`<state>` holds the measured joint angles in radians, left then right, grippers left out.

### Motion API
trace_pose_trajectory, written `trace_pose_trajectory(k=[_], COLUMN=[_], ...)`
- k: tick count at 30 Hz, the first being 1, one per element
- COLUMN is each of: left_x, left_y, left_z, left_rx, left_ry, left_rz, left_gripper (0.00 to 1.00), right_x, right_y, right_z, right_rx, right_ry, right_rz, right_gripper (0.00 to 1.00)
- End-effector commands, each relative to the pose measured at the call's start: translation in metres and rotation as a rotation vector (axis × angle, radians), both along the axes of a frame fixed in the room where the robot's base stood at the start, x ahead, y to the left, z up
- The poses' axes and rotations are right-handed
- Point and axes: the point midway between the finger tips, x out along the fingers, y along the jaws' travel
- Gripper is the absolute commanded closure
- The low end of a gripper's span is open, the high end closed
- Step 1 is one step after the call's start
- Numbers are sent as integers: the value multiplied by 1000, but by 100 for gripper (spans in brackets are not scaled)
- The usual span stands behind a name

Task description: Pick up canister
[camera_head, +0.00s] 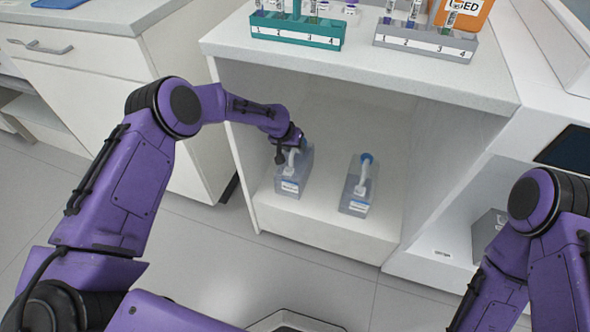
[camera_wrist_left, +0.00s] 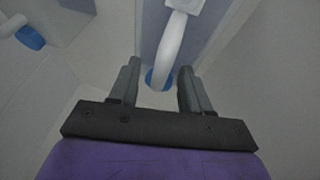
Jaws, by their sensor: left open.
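Two translucent grey-blue canisters with white handles and blue caps stand upright in an open cabinet bay. The left canister (camera_head: 291,183) is at the arm's end; the right canister (camera_head: 355,198) stands apart from it. My left gripper (camera_head: 288,150) is open at the left canister's top. In the left wrist view, a canister (camera_wrist_left: 149,32) has its white handle reaching between the spread fingers of my left gripper (camera_wrist_left: 158,82). The second canister (camera_wrist_left: 42,18) shows at the upper left there. Contact with the handle cannot be told. My right gripper is out of view.
The white counter (camera_head: 360,75) overhangs the bay. On it stand a teal tube rack (camera_head: 297,33), a grey tube rack (camera_head: 425,40) and an orange bin (camera_head: 470,14). The bay's side walls stand left and right of the canisters; the floor in front is clear.

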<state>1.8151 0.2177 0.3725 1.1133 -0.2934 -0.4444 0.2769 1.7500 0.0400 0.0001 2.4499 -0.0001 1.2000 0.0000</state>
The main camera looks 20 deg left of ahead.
Motion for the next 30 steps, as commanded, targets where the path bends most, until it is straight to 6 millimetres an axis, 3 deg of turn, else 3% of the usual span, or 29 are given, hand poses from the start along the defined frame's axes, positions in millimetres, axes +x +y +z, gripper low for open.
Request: trace_pose_trajectory(k=[2, 6, 7, 30], left_x=[0, 0, 0, 0], left_y=[0, 0, 0, 0], left_z=[1, 1, 1, 0], left_rx=[0, 0, 0, 0], left_ry=[0, 0, 0, 0], left_rz=[0, 0, 0, 0], left_gripper=[52, 95, 100, 100], right_x=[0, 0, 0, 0], right_y=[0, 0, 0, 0], right_z=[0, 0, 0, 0], right_rx=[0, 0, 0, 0], right_ry=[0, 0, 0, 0], right_rz=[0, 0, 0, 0], right_gripper=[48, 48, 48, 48])
